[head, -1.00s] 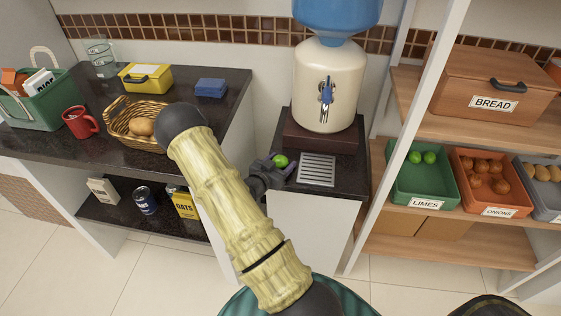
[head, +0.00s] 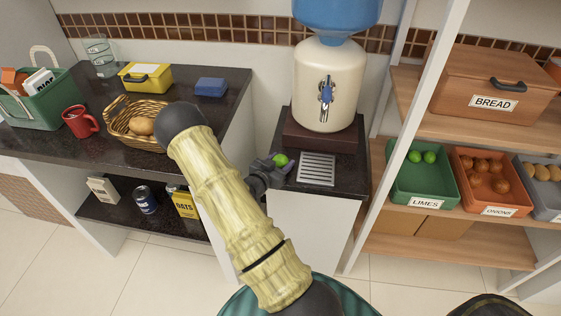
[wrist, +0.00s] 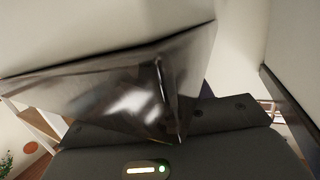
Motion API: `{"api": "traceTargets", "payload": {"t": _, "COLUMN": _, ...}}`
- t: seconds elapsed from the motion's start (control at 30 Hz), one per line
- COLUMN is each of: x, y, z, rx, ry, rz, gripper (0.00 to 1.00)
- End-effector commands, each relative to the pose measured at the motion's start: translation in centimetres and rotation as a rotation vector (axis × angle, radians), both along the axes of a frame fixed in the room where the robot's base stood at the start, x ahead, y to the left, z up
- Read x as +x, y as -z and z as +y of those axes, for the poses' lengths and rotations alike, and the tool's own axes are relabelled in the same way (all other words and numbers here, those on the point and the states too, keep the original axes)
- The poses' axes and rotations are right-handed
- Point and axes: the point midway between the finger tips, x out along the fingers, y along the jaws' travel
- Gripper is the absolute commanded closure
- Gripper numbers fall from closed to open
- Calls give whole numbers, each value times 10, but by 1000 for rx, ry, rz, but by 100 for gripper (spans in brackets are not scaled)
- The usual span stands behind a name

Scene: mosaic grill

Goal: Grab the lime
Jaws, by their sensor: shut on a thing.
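A green lime (head: 281,160) is at the tip of my gripper (head: 280,165) in the head view, over the left edge of the dark counter beside the water dispenser. My gripper is shut on this lime. Its fingers partly hide the fruit, and I cannot tell whether the lime still touches the counter. More limes (head: 422,157) lie in a green bin (head: 424,187) labelled LIMES on the shelf at the right. The wrist view shows the gripper housing (wrist: 180,150) and a dark glossy surface; the lime is not visible there.
A water dispenser (head: 328,85) stands on the dark counter behind a metal drip grate (head: 317,169). To the left, a counter holds a wicker basket (head: 118,120), red mug (head: 80,121), yellow box (head: 146,76) and blue block (head: 211,86). An onion bin (head: 495,193) stands right of the limes.

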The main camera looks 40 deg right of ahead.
Motion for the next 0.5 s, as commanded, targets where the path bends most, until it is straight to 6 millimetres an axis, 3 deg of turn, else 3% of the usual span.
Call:
{"api": "traceTargets", "payload": {"t": 0.27, "x": 1, "y": -24, "z": 0, "rx": 0, "ry": 0, "rz": -4, "gripper": 72}}
{"api": "traceTargets", "payload": {"t": 0.5, "x": 1, "y": -69, "z": 0, "rx": 1, "ry": 0, "rz": -5, "gripper": 72}}
